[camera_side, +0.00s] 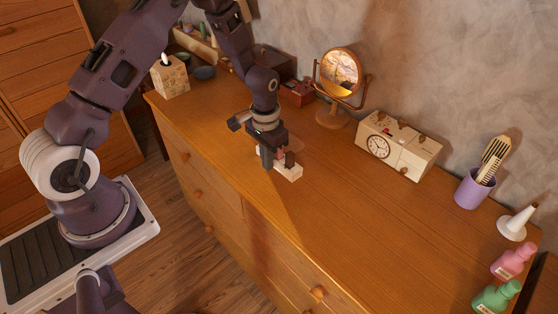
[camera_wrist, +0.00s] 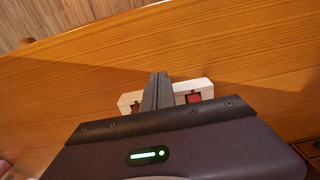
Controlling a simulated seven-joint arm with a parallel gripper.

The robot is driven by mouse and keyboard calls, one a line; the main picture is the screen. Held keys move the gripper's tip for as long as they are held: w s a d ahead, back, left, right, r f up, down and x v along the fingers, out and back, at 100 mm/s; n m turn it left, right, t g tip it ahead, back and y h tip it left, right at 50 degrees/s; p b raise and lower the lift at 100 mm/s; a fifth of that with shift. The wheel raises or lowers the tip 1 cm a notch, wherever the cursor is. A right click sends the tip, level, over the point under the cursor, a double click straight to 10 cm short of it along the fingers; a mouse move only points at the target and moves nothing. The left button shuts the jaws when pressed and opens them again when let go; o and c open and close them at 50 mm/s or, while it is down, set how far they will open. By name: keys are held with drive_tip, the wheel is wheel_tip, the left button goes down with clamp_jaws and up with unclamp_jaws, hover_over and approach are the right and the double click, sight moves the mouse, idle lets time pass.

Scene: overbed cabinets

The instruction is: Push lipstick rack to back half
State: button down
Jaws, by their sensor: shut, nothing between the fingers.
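The lipstick rack (camera_side: 291,174) is a small pale block near the front edge of the wooden dresser top, in the middle of the side view. Its left part is hidden behind my gripper (camera_side: 268,163). In the wrist view the rack (camera_wrist: 207,87) shows as a pale bar with a red item and a dark slot in it. My shut gripper (camera_wrist: 158,78) crosses in front of the rack's middle, with nothing held. Its fingers are down close to the rack; I cannot tell whether they touch it.
Behind stand a round mirror (camera_side: 340,74), a cream clock box (camera_side: 398,146) and a small red box (camera_side: 297,93). A tissue box (camera_side: 170,77) is at the left. A purple cup (camera_side: 473,190) and bottles stand at the right. The dresser top (camera_side: 340,215) right of the rack is clear.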

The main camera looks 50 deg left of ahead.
sight(282, 151)
drive_tip(key=shift+w, duration=2.55)
drive_tip(key=shift+w, duration=2.5)
drive_tip(key=shift+w, duration=2.3)
drive_tip(key=shift+s, duration=1.55)
